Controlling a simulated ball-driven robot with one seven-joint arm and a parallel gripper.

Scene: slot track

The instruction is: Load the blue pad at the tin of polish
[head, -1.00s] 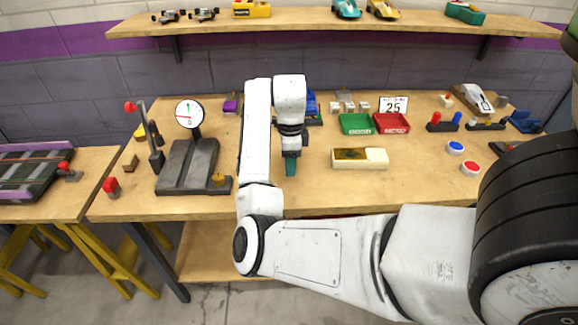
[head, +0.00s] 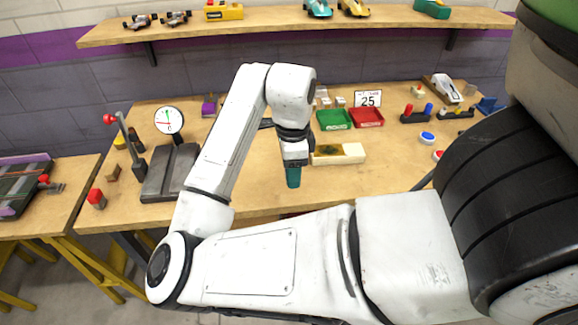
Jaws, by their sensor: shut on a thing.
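My gripper (head: 294,160) points down over the front middle of the bench. It is shut on a small teal-blue piece (head: 293,177), which looks like the blue pad; its lower end shows below the jaws. The piece appears just in front of the left end of a cream block with a dark gold panel (head: 352,153). I cannot tell its height above the bench or whether it touches anything. I cannot make out the tin of polish for certain; a small yellow and dark item (head: 120,142) stands at the bench's left. My arm hides part of the bench behind it.
A dial gauge (head: 169,121) stands over a grey track block (head: 168,175) on the left. Green (head: 333,120) and red (head: 367,117) trays sit behind the cream block, with a "25" sign (head: 368,98). Blue (head: 427,138) and red buttons are at right. The front middle is clear.

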